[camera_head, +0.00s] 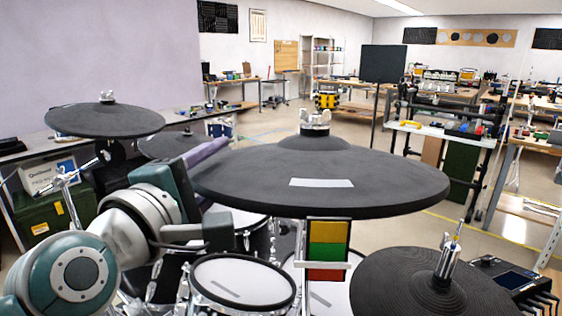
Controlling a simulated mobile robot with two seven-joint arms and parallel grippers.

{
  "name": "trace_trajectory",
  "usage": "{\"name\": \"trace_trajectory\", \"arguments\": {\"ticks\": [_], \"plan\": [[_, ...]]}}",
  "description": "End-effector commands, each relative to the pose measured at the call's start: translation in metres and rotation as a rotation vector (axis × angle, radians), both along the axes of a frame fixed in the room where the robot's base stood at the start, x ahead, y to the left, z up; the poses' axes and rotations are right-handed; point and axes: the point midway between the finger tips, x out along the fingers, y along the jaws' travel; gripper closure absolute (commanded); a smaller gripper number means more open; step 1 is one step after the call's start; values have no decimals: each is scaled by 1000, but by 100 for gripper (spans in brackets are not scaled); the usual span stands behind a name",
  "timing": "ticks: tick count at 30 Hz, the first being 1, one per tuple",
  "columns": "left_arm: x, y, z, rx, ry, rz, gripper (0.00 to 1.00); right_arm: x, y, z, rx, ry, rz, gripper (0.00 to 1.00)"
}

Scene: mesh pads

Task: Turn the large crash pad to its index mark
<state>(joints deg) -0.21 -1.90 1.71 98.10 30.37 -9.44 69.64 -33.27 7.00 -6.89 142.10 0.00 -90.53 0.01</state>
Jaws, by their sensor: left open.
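The large crash pad (390,185) is a wide dark grey disc in the middle, mounted level under a silver wing nut. A pale rectangular mark (321,183) lies on its near part. A panel with yellow, green and red bands (328,232) stands upright just below its near rim, roughly under the pale mark. My left gripper (218,190) is open at the pad's left edge. One jaw shows above the rim and one below. I cannot tell whether either touches the pad. My right gripper is not in view.
Smaller dark pads stand at the left (105,119) and lower right (410,288). A white drum head (243,280) sits below the crash pad. A green case (55,215) is at the left. Workbenches line the back, with open floor between.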

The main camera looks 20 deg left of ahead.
Motion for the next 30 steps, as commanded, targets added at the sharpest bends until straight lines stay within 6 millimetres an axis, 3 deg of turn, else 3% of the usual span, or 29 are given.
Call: {"name": "trace_trajectory", "arguments": {"ticks": [5, 19, 30], "plan": [[-9, 0, -2, -1, 4, -1, 52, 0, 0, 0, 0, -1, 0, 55], [-87, 5, -2, 0, 3, -1, 52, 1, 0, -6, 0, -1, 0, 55], [-99, 6, 1, 0, -1, 0, 52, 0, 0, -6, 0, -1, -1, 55]]}}
